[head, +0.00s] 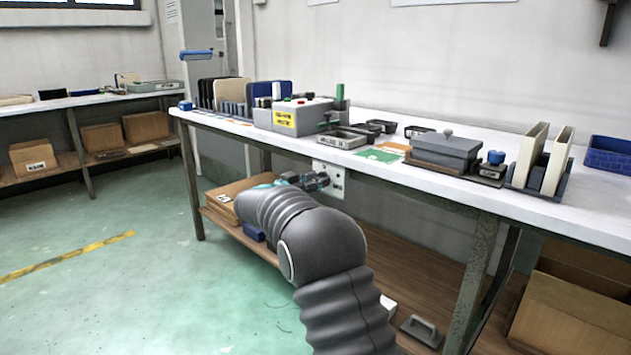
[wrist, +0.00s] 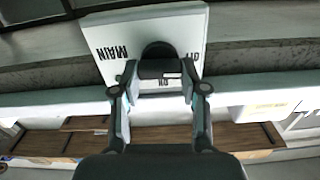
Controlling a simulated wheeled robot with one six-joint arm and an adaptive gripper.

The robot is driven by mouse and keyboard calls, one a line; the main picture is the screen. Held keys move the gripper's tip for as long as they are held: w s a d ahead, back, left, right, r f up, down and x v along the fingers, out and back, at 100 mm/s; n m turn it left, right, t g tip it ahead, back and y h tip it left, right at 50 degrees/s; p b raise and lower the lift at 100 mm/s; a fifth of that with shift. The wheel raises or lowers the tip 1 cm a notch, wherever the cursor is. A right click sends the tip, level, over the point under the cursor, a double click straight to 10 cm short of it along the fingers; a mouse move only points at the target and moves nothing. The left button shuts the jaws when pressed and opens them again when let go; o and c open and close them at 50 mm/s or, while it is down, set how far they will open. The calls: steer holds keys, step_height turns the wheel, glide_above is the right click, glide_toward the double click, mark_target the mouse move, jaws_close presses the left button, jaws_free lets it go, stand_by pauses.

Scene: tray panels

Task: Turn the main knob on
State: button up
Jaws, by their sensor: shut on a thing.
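The main knob (wrist: 158,52) is dark and sits on a white panel (wrist: 188,22) labelled MAIN, OFF and ON, which appears turned over in the wrist view. A small white mark shows on the dark part between my fingers, near the ON label. I cannot tell for sure which setting it points to. In the head view the panel (head: 337,188) hangs at the front edge of the workbench. My gripper (wrist: 158,78) is shut on the knob, with one finger on each side. In the head view my gripper (head: 312,182) is at the panel, and the knob is hidden behind it.
The white workbench (head: 540,205) carries a grey box with a yellow label (head: 284,120), trays, a lidded grey box (head: 445,150) and upright panels (head: 545,155). A wooden lower shelf (head: 400,270) holds cardboard boxes (head: 232,197).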

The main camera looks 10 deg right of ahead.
steer(key=shift+s+d+f+m+b, duration=0.1)
steer(key=shift+m+b, duration=0.9)
steer(key=shift+m, duration=1.9)
steer(key=shift+s+f+m+b, duration=0.1)
steer(key=shift+m+b, duration=0.95)
steer(key=shift+m, duration=1.85)
steer(key=shift+d+f+m+b, duration=0.1)
steer(key=shift+m+b, duration=0.9)
steer(key=shift+m, duration=1.9)
steer(key=o, duration=1.1)
steer(key=shift+o, duration=0.2)
steer(key=shift+a, duration=0.15)
steer(key=v, duration=1.2)
